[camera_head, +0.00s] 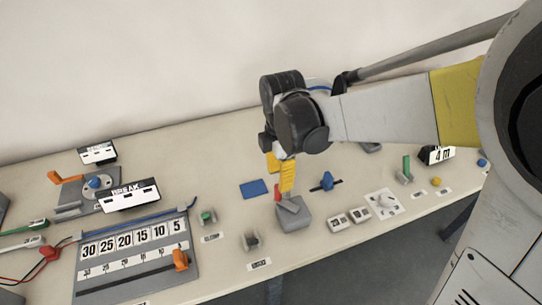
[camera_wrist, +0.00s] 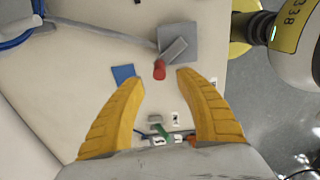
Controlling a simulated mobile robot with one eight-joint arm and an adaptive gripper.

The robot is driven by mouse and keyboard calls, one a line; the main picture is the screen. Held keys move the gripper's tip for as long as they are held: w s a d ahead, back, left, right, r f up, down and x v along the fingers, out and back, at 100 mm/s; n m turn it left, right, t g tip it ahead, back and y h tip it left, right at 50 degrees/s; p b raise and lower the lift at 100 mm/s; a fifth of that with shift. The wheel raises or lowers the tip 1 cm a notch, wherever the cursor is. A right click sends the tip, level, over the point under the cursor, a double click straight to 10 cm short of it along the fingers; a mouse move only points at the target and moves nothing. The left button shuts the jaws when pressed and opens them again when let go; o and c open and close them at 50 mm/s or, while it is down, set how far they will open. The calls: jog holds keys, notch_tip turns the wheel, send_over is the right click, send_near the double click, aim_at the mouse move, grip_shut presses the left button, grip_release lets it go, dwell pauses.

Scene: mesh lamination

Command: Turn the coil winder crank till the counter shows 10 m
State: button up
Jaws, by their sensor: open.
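The crank is a grey arm with a red knob (camera_head: 279,191) on a grey box (camera_head: 296,218) in the middle of the bench. In the wrist view the red knob (camera_wrist: 159,70) stands at one end of the grey arm (camera_wrist: 174,50), on the grey box (camera_wrist: 190,32). My gripper (camera_head: 287,186) is above the box with yellow fingers pointing down. Its jaws (camera_wrist: 161,78) are open and empty, with the knob between the fingertips in the picture; I cannot tell the height gap. A display (camera_head: 440,156) at the right reads "4 m".
A blue pad (camera_head: 254,189) lies left of the box, and a blue knob (camera_head: 327,181) stands right of it. A numbered board (camera_head: 190,268) with an orange slider fills the front left. A green lever (camera_head: 406,167) stands near the display. Bare bench lies behind the blue pad.

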notch_tip(320, 180, down, 6)
jog(key=shift+f+b, duration=0.1)
jog(key=shift+b, duration=0.85)
grip_shut()
